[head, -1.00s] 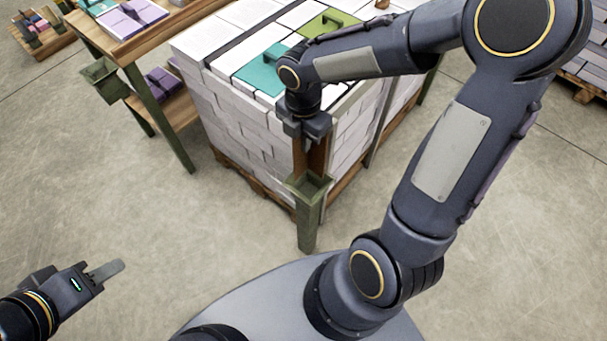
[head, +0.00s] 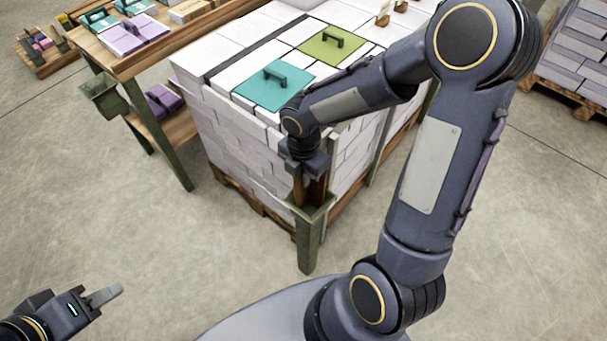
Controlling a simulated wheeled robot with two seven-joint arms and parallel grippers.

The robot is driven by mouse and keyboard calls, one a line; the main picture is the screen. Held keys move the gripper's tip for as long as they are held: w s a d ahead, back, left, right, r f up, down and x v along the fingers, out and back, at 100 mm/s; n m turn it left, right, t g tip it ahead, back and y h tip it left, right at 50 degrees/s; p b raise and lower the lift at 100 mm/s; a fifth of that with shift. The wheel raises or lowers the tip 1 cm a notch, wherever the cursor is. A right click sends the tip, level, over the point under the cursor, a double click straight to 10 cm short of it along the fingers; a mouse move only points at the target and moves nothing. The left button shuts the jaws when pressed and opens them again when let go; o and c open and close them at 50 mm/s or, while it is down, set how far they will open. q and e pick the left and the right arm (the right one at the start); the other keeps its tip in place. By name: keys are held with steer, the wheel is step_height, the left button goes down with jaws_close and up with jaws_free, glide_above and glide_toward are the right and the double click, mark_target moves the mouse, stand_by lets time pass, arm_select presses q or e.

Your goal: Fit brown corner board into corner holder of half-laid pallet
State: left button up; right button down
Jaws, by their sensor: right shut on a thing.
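The brown corner board (head: 316,189) stands upright at the near corner of the pallet stack. Its lower end is inside the mouth of the green corner holder (head: 309,231); how deep it sits is hidden. My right gripper (head: 305,168) is shut on the upper part of the board, just above the holder. The half-laid pallet (head: 243,209) carries white stacked blocks (head: 240,140) right behind the board. My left gripper (head: 108,294) is low at the left, apart from everything; its fingers are seen edge-on and their gap is not clear.
A teal plate (head: 273,86) and a green plate (head: 331,44), each with a handle, lie on top of the stack. A wooden table (head: 150,48) with a green bin (head: 103,96) stands at the left. Floor at the lower left is clear.

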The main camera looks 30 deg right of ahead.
steer(key=shift+f, duration=0.2)
steer(key=c, duration=1.6)
jaws_free()
steer(key=shift+r, duration=0.1)
step_height(320, 180, up, 12)
steer(key=p, duration=0.4)
steer(key=shift+r, duration=0.25)
steer(key=s+r+m+t+y, duration=0.2)
steer(key=s+m, duration=0.5)
steer(key=m, duration=0.5)
steer(key=s+r+m+t+y, duration=0.1)
steer(key=s+r+m+t, duration=0.2)
steer(key=s+m, duration=0.4)
steer(key=r+m, duration=0.1)
steer(key=m, duration=0.4)
steer(key=shift+s+a+r+t+y, duration=0.15)
steer(key=shift+a+t+y, duration=0.15)
steer(key=shift+a+y, duration=0.1)
